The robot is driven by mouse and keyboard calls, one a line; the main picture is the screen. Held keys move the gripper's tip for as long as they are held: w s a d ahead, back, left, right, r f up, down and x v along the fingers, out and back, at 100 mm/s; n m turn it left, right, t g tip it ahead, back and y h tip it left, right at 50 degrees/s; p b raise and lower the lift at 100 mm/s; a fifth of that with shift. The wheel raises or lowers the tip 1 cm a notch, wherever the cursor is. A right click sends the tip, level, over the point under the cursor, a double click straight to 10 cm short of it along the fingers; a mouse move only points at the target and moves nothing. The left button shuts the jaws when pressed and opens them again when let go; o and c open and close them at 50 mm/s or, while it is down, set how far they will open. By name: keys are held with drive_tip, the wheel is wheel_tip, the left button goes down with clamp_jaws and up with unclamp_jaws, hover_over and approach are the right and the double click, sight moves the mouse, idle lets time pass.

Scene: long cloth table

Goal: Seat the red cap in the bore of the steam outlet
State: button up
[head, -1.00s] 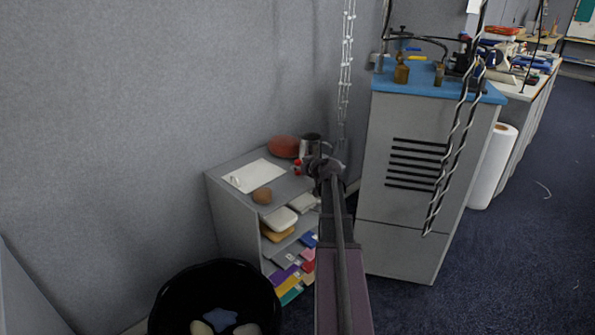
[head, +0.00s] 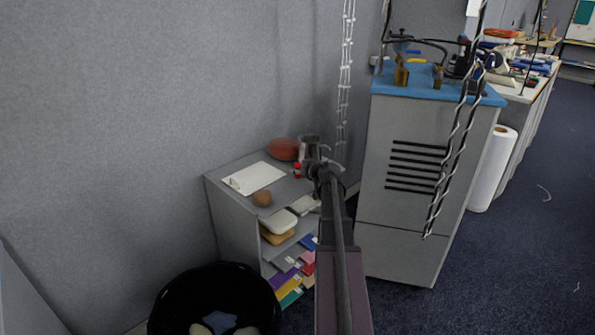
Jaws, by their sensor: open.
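A small red cap-like piece (head: 297,170) stands on the grey shelf unit's top, and I take it for the red cap. My gripper (head: 318,163) is over the right end of that top, just right of the red piece in the picture. I see no contact between them. The gripper is open and seems empty; its fingertips are small and partly hidden by my arm. Two brass fittings, a larger one (head: 401,74) and a smaller one (head: 438,79), stand on the blue-topped cabinet (head: 425,85). I cannot tell which part is the steam outlet, and no bore is visible.
The shelf top (head: 225,193) also holds a white sheet (head: 255,177), a brown round object (head: 262,198), a reddish-brown lump (head: 283,149) and a grey mug-like cylinder (head: 308,142). Chains (head: 345,80) hang behind. A black bin (head: 175,305) stands in front, and twisted cables (head: 450,160) hang before the cabinet.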

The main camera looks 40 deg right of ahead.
drive_tip(key=d+p+v, duration=0.1)
drive_tip(key=p+v, duration=0.3)
drive_tip(key=v, duration=0.8)
drive_tip(key=shift+a+p, duration=0.3)
drive_tip(key=shift+a, duration=0.15)
drive_tip(key=shift+r, duration=0.1)
